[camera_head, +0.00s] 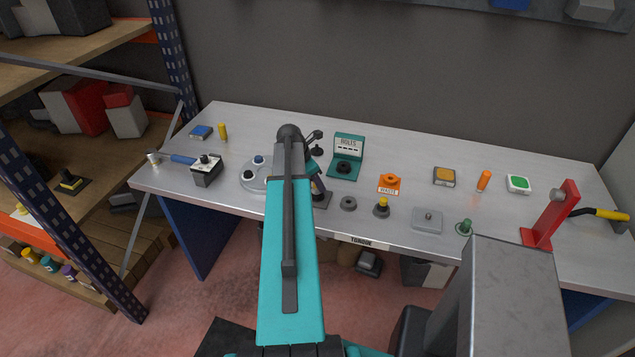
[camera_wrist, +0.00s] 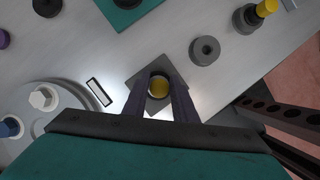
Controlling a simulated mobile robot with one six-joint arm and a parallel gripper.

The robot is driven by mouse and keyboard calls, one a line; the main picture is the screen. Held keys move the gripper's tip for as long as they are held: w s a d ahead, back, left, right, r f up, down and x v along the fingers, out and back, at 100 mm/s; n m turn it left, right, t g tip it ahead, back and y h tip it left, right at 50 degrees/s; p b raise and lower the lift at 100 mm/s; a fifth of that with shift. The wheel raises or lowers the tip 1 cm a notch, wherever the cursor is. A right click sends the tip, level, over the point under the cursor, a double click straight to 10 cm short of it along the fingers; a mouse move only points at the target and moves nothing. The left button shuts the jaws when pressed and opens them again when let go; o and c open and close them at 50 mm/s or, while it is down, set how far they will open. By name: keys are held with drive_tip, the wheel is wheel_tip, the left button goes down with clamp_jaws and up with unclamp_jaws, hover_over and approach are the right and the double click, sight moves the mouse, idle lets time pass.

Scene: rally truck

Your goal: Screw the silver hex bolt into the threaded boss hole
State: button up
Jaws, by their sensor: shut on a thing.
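My gripper (camera_wrist: 159,90) points down at the dark square plate (camera_wrist: 137,78). A pale silver hex-headed bolt (camera_wrist: 43,97) sits on the round grey plate (camera_wrist: 75,91) at the left of the wrist view, apart from my gripper. A grey round boss with a hole (camera_wrist: 205,50) stands to the upper right, empty; it also shows in the head view (camera_head: 348,203).
A boss with a yellow peg (camera_head: 381,207) stands to the right. The teal BOLTS stand (camera_head: 345,160) is behind, the orange WASTE piece (camera_head: 389,183) beside it. A dark box (camera_head: 206,170) is left, a red stand (camera_head: 552,215) far right. The bench's front edge is close.

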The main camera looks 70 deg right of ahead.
idle(0.4)
drive_tip(key=shift+m+g+y, duration=0.3)
drive_tip(key=shift+m, duration=0.6)
drive_tip(key=shift+m+y, duration=0.3)
drive_tip(key=shift+m, duration=0.6)
drive_tip(key=shift+m+g, duration=0.3)
drive_tip(key=shift+m, duration=0.3)
drive_tip(key=shift+m+y, duration=0.3)
drive_tip(key=shift+m, duration=0.1)
